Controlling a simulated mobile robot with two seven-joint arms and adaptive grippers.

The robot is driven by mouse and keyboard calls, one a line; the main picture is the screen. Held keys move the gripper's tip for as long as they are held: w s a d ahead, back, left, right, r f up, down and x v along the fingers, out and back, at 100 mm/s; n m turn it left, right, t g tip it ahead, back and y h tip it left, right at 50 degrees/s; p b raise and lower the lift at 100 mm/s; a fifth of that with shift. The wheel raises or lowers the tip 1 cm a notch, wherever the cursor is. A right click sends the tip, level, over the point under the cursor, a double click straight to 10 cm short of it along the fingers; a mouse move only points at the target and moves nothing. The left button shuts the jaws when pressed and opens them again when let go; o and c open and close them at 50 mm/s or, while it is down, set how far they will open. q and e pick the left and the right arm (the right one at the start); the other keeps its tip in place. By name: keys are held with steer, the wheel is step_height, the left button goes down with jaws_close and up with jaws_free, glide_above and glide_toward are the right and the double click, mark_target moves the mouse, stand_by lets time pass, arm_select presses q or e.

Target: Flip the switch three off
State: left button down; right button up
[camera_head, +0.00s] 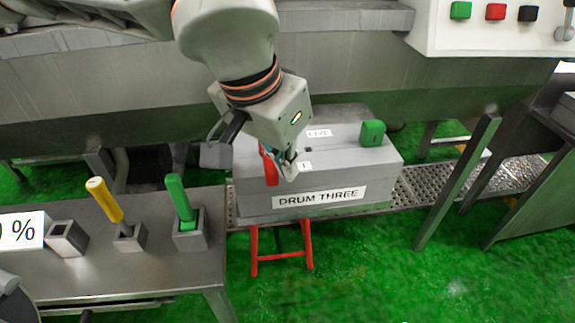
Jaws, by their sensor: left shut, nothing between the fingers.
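A grey switch box labelled DRUM THREE (330,172) stands below the big metal drum. A red switch handle (270,166) shows on its left part, partly hidden by my gripper. A green block-shaped part (372,133) is on the box's right side. My left gripper (287,168) comes down from above over the left part of the box. It is shut and empty, with its tip right beside the red handle. I cannot tell whether they touch. My right gripper is not in view.
A metal table (160,265) at left holds a yellow-handled lever (104,199), a green-handled lever (180,198) and an empty grey socket (67,238). A white panel (480,30) with coloured buttons is at upper right. A red stand (281,250) is below the box.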

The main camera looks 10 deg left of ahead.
arm_select(q)
steer(key=shift+s+a+f, duration=0.1)
steer(key=shift+s+a, duration=0.1)
steer(key=shift+a, duration=0.1)
steer(key=shift+s+a+f, duration=0.1)
steer(key=shift+s+a, duration=0.05)
stand_by(0.3)
